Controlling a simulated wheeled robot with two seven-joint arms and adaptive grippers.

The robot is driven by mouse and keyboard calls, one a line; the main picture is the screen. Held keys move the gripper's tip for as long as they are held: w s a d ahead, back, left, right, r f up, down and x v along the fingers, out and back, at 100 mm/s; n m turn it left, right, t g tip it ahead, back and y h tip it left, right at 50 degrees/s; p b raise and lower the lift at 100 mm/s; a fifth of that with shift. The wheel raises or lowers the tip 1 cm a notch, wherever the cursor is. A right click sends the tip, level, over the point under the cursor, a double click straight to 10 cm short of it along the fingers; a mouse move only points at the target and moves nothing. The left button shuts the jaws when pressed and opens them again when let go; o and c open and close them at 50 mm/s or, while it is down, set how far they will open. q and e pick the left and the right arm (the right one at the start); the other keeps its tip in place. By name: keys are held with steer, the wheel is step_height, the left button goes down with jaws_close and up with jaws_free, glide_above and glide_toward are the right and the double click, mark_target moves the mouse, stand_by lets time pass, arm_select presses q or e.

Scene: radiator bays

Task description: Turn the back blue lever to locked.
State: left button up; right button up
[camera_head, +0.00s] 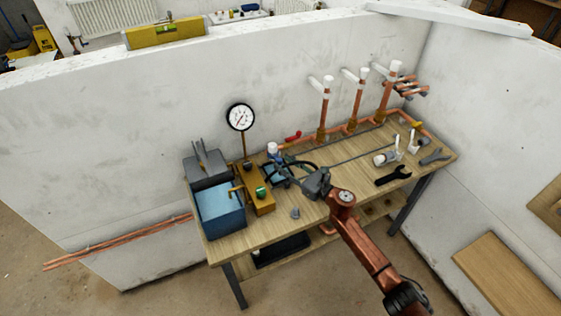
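My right gripper (283,173) comes in from the lower right over the workbench (328,188). Its dark fingers are over the back middle of the bench, close to a white-capped fitting (272,148). Whether the fingers touch anything, and how far apart they are, is too small to tell. I cannot clearly make out a blue lever; the gripper covers part of this area. A red lever (293,136) shows behind the gripper, near the wall. My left gripper is not in view.
A blue box (220,212) and a brass block (258,197) with a pressure gauge (240,117) stand at the left. White-capped copper pipes (357,100) rise at the back right. A black wrench (393,175) lies at the right. White walls (150,120) enclose the bench behind and right.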

steer(key=v, duration=0.9)
